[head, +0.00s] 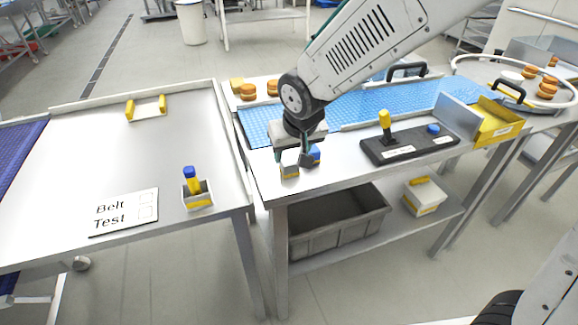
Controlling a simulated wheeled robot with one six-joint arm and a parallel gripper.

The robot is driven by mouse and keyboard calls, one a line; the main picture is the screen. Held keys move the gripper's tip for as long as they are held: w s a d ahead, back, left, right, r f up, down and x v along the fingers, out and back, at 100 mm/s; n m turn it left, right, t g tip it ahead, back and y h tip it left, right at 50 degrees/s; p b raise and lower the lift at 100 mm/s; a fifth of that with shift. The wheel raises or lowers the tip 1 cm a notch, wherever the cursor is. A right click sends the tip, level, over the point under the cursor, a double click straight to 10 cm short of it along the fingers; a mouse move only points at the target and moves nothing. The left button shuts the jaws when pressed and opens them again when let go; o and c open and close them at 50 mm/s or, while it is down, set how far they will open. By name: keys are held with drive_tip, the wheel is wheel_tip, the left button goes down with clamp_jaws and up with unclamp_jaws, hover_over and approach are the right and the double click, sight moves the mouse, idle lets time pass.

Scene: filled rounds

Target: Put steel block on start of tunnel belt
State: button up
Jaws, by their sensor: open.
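My gripper (297,158) points down at the front left corner of the right-hand table, with its jaws open. A small grey block with a yellow part (289,172) sits at the table's edge, right under the gripper; it may be the steel block. A blue piece (315,152) shows just behind the right finger. The fingers partly hide both, so I cannot tell whether they touch the block. The blue belt (362,103) runs along the back of this table, from behind the gripper to the right, and my arm covers part of it.
A black control panel (410,145) with a yellow lever stands right of the gripper, beside a yellow tray (497,122). Orange round pieces (248,92) sit behind the belt. The left table (120,160) holds a "Belt Test" card (124,212) and a small holder (197,195).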

sight(290, 160)
drive_tip(key=x, duration=0.5)
drive_tip(key=shift+s+f, duration=0.15)
drive_tip(key=c, duration=1)
drive_tip(key=shift+c, duration=0.2)
